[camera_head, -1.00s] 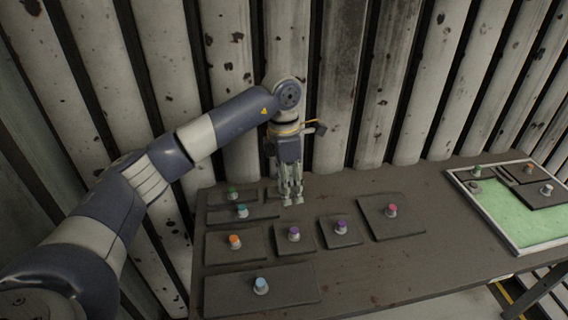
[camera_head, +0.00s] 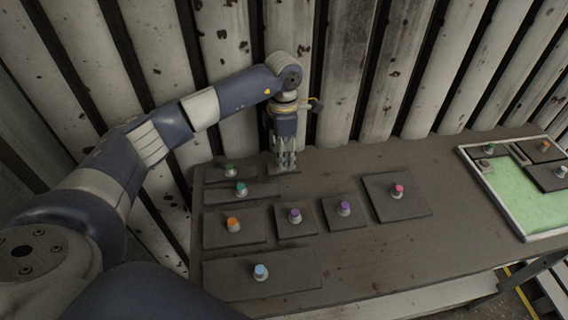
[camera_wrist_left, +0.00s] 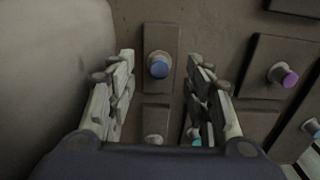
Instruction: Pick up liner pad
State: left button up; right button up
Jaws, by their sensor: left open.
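Several flat dark plates with coloured knobs lie on the table; nothing in the pictures labels one as the liner pad. My left gripper (camera_head: 285,164) points down at the table's back edge, over a small plate that it mostly hides in the head view. In the left wrist view this narrow plate (camera_wrist_left: 160,88) has a blue knob (camera_wrist_left: 158,65). The left gripper (camera_wrist_left: 162,72) is open and empty, its fingers apart on either side of the knob. I cannot tell whether they touch the plate. My right gripper is not in view.
Nearby plates carry a teal knob (camera_head: 241,188), an orange knob (camera_head: 232,223) and a purple knob (camera_head: 295,215). A white-rimmed tray (camera_head: 508,222) with a green floor stands at the right. A corrugated wall (camera_head: 345,75) rises behind the table (camera_head: 370,250).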

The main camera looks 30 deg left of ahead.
pick_arm(q)
notch_tip(320, 180, down, 2)
jog(key=shift+f+p, duration=0.15)
jog(key=shift+p, duration=0.15)
jog(key=shift+f, duration=0.4)
jog(key=shift+c, duration=0.6)
jog(key=c, duration=0.7)
jog(key=shift+o, duration=0.2)
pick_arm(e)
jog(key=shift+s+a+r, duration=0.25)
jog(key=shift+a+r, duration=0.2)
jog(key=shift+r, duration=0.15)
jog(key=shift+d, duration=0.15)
